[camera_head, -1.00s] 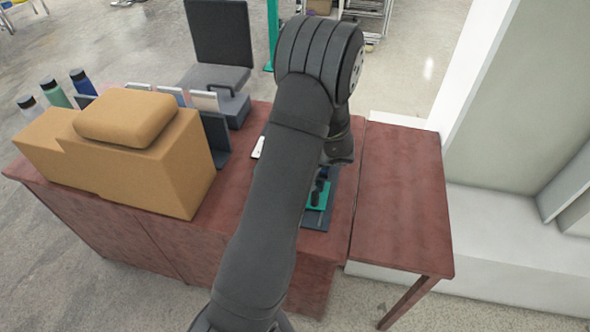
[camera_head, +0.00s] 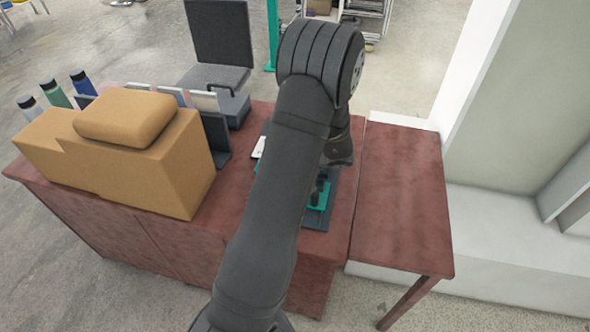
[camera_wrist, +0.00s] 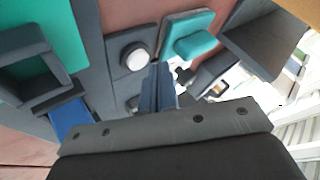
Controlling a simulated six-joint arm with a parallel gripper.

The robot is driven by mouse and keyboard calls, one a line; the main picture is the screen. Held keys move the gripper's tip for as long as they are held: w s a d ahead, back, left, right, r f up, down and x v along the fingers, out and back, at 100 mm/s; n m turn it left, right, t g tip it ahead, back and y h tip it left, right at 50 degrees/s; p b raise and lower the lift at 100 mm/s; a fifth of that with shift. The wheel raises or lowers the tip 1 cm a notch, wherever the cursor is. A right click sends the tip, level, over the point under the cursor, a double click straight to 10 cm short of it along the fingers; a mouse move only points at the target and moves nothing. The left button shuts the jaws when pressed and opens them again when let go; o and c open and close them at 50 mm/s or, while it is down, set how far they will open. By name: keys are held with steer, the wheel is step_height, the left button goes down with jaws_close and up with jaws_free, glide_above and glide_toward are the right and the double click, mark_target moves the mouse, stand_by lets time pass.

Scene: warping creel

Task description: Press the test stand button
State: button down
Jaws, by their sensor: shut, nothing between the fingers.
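A round white button (camera_wrist: 135,58) in a dark ring sits on a dark grey panel (camera_wrist: 116,88) of the test stand in the wrist view. My gripper (camera_wrist: 159,70) is shut and empty, its slim blue-grey fingers pointing toward the panel. The fingertips appear just right of and below the button in the picture; I cannot tell whether they touch the panel. In the head view my arm covers much of the stand, and only part of its dark base (camera_head: 317,218) and teal part (camera_head: 320,197) shows. The button cannot be made out there.
A teal block (camera_wrist: 189,36) and a dark box-like part (camera_wrist: 265,40) stand right of the button. A teal part with a dark frame (camera_wrist: 37,75) is at left. A tan box (camera_head: 165,165) stands left on the reddish table (camera_head: 403,195), whose right section is clear.

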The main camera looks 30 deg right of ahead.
steer(key=shift+s+a+f, duration=0.15)
steer(key=shift+f, duration=0.65)
stand_by(1.1)
steer(key=shift+r, duration=1.1)
steer(key=shift+r, duration=0.1)
steer(key=shift+r, duration=2.45)
steer(key=shift+f, duration=0.2)
step_height(320, 180, up, 4)
steer(key=shift+r, duration=0.2)
